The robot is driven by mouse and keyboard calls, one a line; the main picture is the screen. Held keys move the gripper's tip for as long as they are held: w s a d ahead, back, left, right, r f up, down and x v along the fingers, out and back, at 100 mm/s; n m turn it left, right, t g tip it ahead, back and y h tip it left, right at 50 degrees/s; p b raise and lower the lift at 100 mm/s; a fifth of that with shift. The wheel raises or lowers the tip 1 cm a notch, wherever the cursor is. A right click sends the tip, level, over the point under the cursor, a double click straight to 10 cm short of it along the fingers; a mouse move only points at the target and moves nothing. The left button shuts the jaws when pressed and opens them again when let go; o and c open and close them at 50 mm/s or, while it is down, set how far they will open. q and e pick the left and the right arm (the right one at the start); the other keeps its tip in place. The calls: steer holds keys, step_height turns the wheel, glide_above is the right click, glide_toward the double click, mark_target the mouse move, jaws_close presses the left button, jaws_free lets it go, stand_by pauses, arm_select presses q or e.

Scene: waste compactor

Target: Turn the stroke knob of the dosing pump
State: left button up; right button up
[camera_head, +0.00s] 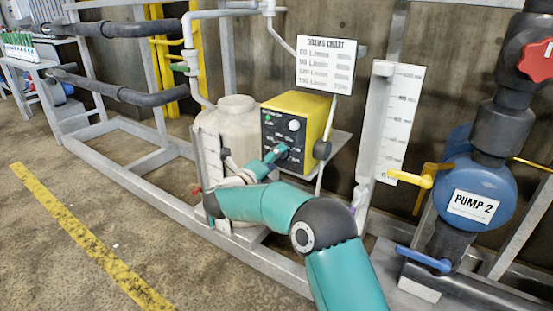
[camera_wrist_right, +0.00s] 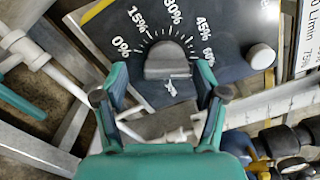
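The yellow dosing pump (camera_head: 318,108) stands on a bracket, its black panel facing left and forward. In the right wrist view, the stroke knob (camera_wrist_right: 168,60) is a dark grey half-round knob under a white percent scale running from 0% upward. My right gripper (camera_head: 273,156) reaches the lower part of the panel in the head view. In the right wrist view my right gripper (camera_wrist_right: 161,76) is open, with one finger on each side of the knob and a gap visible on both sides. Whether the fingertips reach the knob's depth is unclear. My left gripper is not in view.
A white knob (camera_wrist_right: 262,57) sits right of the stroke knob. A pale tank (camera_head: 233,118) stands left of the pump. A dosing chart (camera_head: 326,65) hangs above. A graduated tube board (camera_head: 398,120) and blue PUMP 2 (camera_head: 476,185) stand to the right. Open floor lies front left.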

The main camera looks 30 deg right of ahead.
steer(key=shift+r, duration=0.1)
steer(key=v, duration=1.2)
